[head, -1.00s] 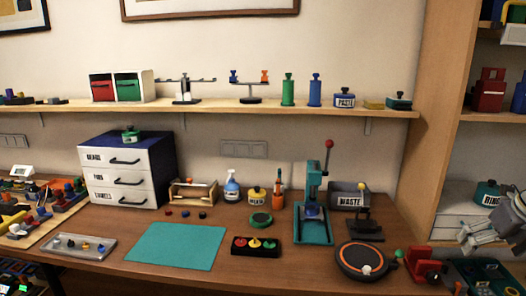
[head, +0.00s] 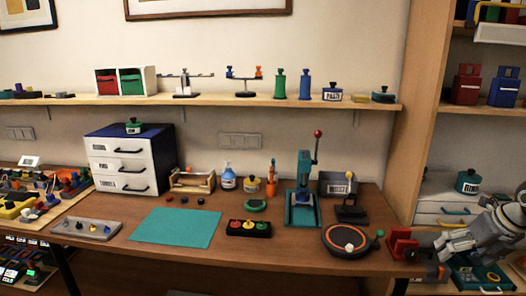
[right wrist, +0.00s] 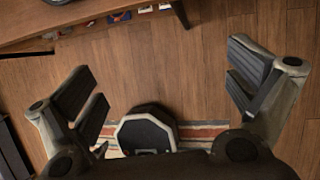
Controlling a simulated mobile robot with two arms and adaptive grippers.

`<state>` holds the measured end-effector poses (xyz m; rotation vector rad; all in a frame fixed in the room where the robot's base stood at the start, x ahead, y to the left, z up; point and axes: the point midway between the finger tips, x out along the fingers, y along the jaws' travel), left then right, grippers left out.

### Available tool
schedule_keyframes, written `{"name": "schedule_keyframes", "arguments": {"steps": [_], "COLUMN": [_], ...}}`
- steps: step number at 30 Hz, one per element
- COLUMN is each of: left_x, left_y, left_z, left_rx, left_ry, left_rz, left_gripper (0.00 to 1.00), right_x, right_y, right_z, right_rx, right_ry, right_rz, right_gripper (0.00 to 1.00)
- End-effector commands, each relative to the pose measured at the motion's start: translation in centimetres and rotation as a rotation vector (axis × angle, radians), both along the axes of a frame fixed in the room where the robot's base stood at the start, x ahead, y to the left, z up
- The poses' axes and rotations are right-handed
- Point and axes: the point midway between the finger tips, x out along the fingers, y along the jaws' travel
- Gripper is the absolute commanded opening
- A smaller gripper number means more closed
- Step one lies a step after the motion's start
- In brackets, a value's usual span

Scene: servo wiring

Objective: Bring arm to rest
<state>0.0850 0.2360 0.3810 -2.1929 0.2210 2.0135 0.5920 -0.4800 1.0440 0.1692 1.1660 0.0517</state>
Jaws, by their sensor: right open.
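My right gripper (head: 448,244) is at the right edge of the head view, in front of the shelf unit and right of the workbench, with grey fingers pointing left. In the right wrist view the same gripper (right wrist: 163,78) has its two finger pairs spread wide apart. Nothing is between them; wooden floor shows below. My left gripper is in neither current view.
The workbench (head: 285,262) holds a turquoise mat (head: 175,228), a teal press (head: 302,200), a round black-orange disc (head: 351,242) and a red block (head: 403,243) near its right end. The shelf unit (head: 425,120) stands at right. A table edge (right wrist: 75,28) crosses the wrist view's upper left.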

Motion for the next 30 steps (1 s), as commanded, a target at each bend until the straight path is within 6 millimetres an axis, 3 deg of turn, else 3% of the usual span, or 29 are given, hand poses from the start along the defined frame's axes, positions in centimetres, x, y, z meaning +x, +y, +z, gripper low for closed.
{"name": "schedule_keyframes", "arguments": {"steps": [8,14,18,23,26,30], "left_x": [0.6,0.4,0.4,0.3,0.3,0.2], "left_y": [0.1,0.1,0.1,0.1,0.0,-0.1], "left_z": [0.0,0.0,0.0,0.0,0.0,0.0], "left_rx": [0.001,0.001,0.001,0.001,0.000,-0.001], "left_ry": [-0.009,-0.006,-0.006,-0.005,-0.005,-0.004], "left_rz": [0.000,0.000,0.000,0.000,0.000,0.000], "left_gripper": [0.00,0.00,0.00,0.00,0.00,0.00], "right_x": [2.0,3.6,4.3,3.7,2.1,-1.5], "right_y": [6.0,13.1,16.9,18.3,18.2,17.3], "right_z": [-5.3,-11.7,-16.7,-23.9,-29.5,-37.1], "right_rx": [0.256,0.626,0.921,1.190,1.307,1.379], "right_ry": [-0.025,-0.056,-0.079,-0.089,-0.082,-0.066], "right_rz": [0.036,-0.031,-0.205,-0.523,-0.777,-1.112], "right_gripper": [1.00,1.00,1.00,1.00,1.00,1.00]}}
